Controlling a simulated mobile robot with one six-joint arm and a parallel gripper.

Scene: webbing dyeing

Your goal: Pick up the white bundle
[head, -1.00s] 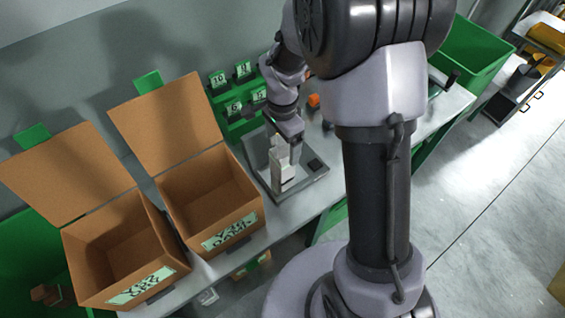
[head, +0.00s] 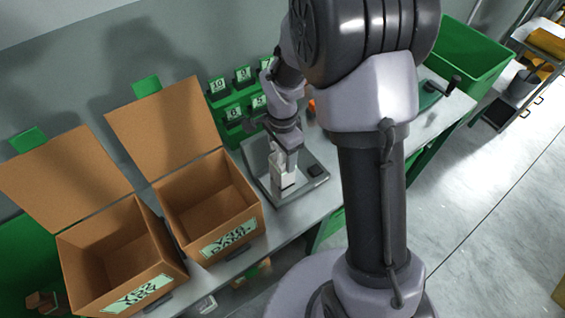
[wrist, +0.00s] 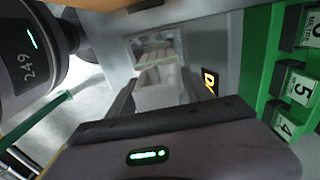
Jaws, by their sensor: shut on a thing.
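The white bundle (head: 284,178) stands on or just above the grey scale-like tray (head: 262,180) on the bench. I cannot tell whether its bottom touches the tray. My gripper (head: 288,160) comes down from above and is shut on the bundle's upper part. In the wrist view the bundle (wrist: 155,72) lies between the two dark fingers of my gripper (wrist: 157,96), with a pale green band across it. The fingers hide parts of its sides.
Two open cardboard boxes, one near the tray (head: 215,232) and one farther left (head: 95,270), have raised lids. A green rack (head: 228,112) with numbered tags stands behind the tray. A green bin (head: 470,60) stands at upper right. An orange thing (head: 312,105) lies behind the tray.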

